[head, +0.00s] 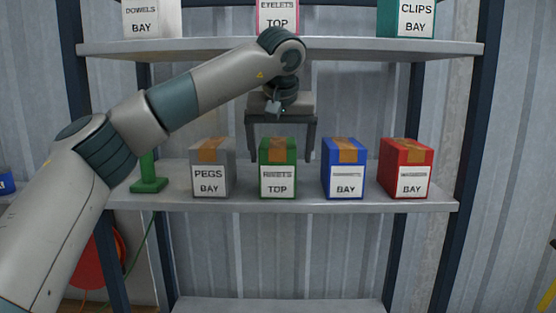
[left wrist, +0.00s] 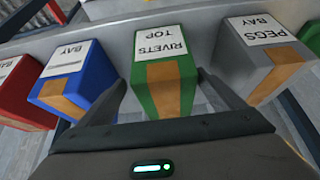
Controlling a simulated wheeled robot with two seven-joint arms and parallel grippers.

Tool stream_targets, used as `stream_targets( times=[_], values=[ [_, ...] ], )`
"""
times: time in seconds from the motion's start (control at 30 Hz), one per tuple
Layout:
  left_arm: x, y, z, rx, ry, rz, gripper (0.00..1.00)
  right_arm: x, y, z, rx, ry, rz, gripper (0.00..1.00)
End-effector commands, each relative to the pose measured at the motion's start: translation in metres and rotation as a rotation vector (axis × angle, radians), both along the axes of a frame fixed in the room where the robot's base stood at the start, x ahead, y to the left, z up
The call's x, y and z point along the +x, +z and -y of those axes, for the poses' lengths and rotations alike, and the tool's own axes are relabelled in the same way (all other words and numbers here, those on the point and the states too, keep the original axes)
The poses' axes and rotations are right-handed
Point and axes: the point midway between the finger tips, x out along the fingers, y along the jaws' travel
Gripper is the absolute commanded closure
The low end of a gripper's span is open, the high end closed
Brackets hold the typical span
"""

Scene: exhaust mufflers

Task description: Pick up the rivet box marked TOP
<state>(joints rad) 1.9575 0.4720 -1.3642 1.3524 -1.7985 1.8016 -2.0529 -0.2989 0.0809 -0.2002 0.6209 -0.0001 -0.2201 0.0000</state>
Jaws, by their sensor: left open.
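The green rivet box (head: 278,153), with a brown tape strip and a white label reading RIVETS TOP, stands upright on the middle shelf. It also shows in the left wrist view (left wrist: 186,92), between the fingers. My left gripper (head: 281,152) points down above the box, open, its two fingers spread wider than the box. In the left wrist view the gripper (left wrist: 162,78) has one finger towards the blue box and one towards the grey box. Nothing is held. My right gripper is not in view.
The grey PEGS BAY box (head: 211,160) stands left of the green box. A blue BAY box (head: 343,155) and a red BAY box (head: 406,155) stand to its right. The upper shelf (head: 350,48) with other boxes is above. A green stand (head: 149,185) is at the left.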

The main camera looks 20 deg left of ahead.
Motion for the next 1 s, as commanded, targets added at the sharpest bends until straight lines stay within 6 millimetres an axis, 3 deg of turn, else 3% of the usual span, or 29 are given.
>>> stream_targets(
  times=[0.23,0.67,1.0],
  values=[
    [0.010,-0.017,-0.003,0.000,0.000,0.001,0.12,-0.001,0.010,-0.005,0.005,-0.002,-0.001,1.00],
    [0.011,-0.019,-0.004,-0.001,0.000,0.000,0.12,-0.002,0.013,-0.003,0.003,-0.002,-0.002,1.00],
    [0.023,-0.039,-0.015,0.000,0.001,-0.003,0.12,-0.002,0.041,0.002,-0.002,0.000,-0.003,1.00]
  ],
)
